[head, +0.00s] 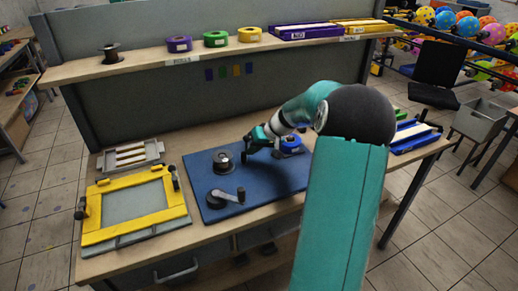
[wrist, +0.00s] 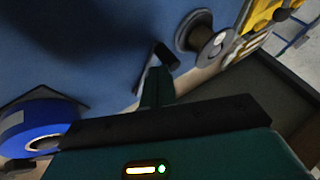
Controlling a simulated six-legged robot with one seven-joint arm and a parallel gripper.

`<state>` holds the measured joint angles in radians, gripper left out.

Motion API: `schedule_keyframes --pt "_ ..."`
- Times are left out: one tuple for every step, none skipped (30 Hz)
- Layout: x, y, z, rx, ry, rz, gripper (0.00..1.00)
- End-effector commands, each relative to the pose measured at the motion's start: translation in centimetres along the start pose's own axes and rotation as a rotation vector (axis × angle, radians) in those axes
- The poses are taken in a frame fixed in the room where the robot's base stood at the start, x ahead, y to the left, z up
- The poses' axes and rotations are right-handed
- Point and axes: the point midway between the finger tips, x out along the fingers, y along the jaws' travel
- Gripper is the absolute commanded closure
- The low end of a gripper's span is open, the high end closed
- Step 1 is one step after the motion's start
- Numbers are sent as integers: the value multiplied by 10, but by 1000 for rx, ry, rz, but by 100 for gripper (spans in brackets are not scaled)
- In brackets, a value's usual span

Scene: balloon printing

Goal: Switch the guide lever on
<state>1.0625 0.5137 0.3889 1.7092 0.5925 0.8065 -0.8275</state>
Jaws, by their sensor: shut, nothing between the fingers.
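My gripper (head: 246,152) is above the blue board (head: 266,183), between the dark spool and the blue tape roll, with its fingers pointing down. In the wrist view the gripper (wrist: 158,70) has its fingers together and empty. A dark crank-like handle with a round knob (head: 222,198) lies at the board's front, apart from the gripper. I cannot tell for sure which part is the guide lever or how it is set. The dark spool (head: 223,160) stands left of the gripper. The blue tape roll (head: 290,143) is to its right, partly behind my arm; it also shows in the wrist view (wrist: 30,122).
A yellow frame (head: 95,223) lies left of the board, with a grey tray (head: 130,157) behind it. The shelf (head: 140,61) holds purple, green and yellow rolls. Blue-edged trays (head: 412,137) lie at the table's right end. The board's front right is clear.

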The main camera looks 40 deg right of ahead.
Motion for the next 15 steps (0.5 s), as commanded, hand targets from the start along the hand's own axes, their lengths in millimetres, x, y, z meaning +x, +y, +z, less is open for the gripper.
schedule_keyframes --pt "2 -5 0 22 11 13 100" --pt "3 -6 0 38 20 22 100" --pt "5 -9 -1 58 31 32 100" --pt "6 -10 -1 72 38 39 100" --pt "7 -12 -2 85 45 47 100" --pt "8 -12 -2 91 48 48 100" --pt "9 -13 -3 90 48 48 100" --pt "10 -14 -3 90 47 47 100" --pt "10 -16 -4 89 47 47 100" --pt "11 -16 -4 89 47 47 100" --pt "12 -17 -4 89 47 47 100" --pt "12 -18 -4 88 47 47 100" --pt "12 -18 -5 88 47 47 100" --pt "13 -19 -5 88 47 46 100" --pt "13 -19 -5 88 47 46 100"
